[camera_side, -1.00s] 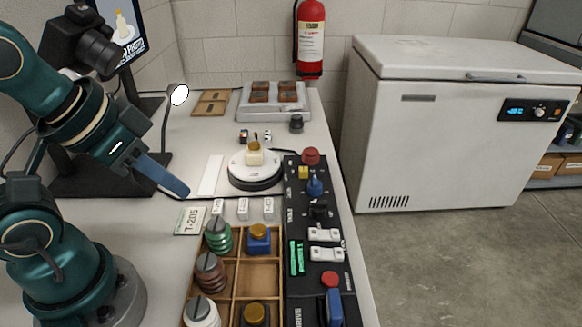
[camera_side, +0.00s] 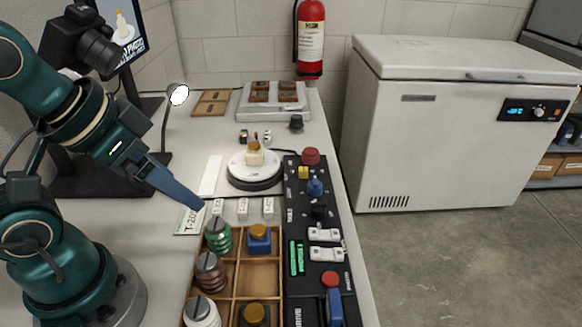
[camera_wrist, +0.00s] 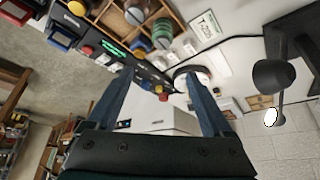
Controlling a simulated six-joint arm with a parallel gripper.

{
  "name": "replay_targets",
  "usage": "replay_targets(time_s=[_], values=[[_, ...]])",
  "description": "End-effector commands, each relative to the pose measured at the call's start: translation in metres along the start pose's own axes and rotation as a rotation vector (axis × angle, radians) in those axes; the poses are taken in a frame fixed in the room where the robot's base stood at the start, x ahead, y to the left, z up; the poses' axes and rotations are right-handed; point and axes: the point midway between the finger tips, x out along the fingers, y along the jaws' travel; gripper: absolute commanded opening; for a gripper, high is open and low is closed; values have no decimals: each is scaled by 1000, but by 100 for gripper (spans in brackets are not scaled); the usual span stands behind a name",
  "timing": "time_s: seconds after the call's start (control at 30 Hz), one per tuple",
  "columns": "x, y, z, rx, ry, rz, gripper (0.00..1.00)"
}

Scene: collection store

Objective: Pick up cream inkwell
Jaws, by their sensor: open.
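The cream inkwell (camera_side: 255,157) with a yellow-brown top sits upright on a round white turntable (camera_side: 236,171) with a dark base, in the middle of the bench in the side view. My gripper (camera_side: 201,206) is to the left of the turntable and nearer the camera, above the label plate, apart from the inkwell. In the wrist view my gripper (camera_wrist: 160,105) shows two blue fingers spread wide with nothing between them. The turntable's edge (camera_wrist: 187,72) shows behind the right finger there; I cannot make out the inkwell in that view.
A wooden tray (camera_side: 238,259) holds several jars and a blue inkwell in front. A black control panel (camera_side: 292,216) lies along the bench's right edge. White labels (camera_side: 243,208) and a T-205 plate (camera_side: 189,220) lie near my gripper. A lamp (camera_side: 178,94) stands behind left.

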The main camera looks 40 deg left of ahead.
Motion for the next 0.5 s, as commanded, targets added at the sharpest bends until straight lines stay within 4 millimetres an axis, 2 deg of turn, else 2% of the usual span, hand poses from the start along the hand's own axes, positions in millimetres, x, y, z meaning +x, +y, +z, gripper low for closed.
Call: replay_targets(time_s=[0.23, 0.37, 0.5], values=[[-1, -1, -2, -52, 5, -4, 85], [-13, -5, -29, -146, 57, -19, 85], [-16, -14, -65, -262, 68, -49, 85]])
